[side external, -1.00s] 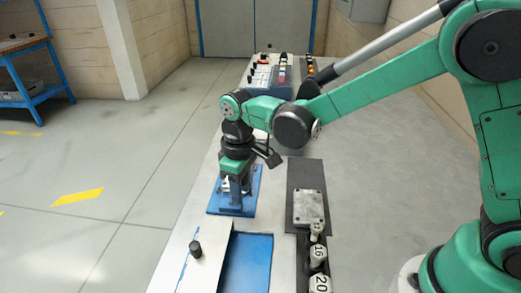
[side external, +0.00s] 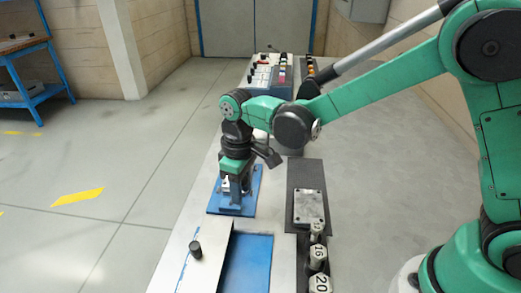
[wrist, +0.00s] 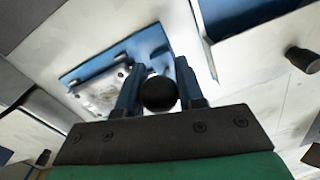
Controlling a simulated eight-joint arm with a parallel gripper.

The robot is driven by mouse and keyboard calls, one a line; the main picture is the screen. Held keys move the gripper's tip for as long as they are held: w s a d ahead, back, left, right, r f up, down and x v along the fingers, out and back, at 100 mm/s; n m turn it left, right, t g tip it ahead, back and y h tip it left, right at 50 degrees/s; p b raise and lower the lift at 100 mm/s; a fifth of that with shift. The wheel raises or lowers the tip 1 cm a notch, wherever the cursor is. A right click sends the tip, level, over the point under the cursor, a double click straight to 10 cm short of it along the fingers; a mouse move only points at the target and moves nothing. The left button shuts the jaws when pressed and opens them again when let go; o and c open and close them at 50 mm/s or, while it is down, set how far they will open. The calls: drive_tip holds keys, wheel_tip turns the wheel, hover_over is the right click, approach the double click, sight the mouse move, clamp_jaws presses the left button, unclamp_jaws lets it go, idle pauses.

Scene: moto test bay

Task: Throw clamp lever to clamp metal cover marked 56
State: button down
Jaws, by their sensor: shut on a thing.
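My gripper (side external: 236,190) points down over a blue base plate (side external: 217,208) on the bench. In the wrist view its two blue fingers (wrist: 159,84) are shut on a round black knob (wrist: 159,95), which looks like the end of the clamp lever. The lever's shaft is hidden behind the knob and fingers. A silver metal cover (wrist: 98,95) lies on the blue base plate, left of the fingers in the wrist view. No 56 is readable on it. The fingers hide most of the clamp in the side view.
A bare metal plate (side external: 309,206) lies on a dark mat (side external: 308,173) to the right. Pegs marked 16 (side external: 318,253) and 20 (side external: 320,284) stand below it. A blue recess (side external: 252,262) and black knob (side external: 195,248) are nearer. A control panel (side external: 268,85) stands farther back.

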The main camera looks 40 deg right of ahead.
drive_tip(key=shift+d, duration=0.1)
drive_tip(key=shift+s+d+f+t+y, duration=0.25)
drive_tip(key=shift+s+t+y, duration=0.1)
drive_tip(key=shift+t+y, duration=0.4)
drive_tip(key=c, duration=0.6)
unclamp_jaws()
drive_tip(key=shift+s+d+r, duration=0.1)
drive_tip(key=shift+d+r, duration=0.05)
drive_tip(key=shift+r, duration=0.75)
drive_tip(key=shift+s+d+r, duration=0.15)
drive_tip(key=shift+r, duration=0.8)
drive_tip(key=shift+s+d+r, duration=0.1)
drive_tip(key=shift+d+r, duration=0.05)
drive_tip(key=shift+r, duration=0.75)
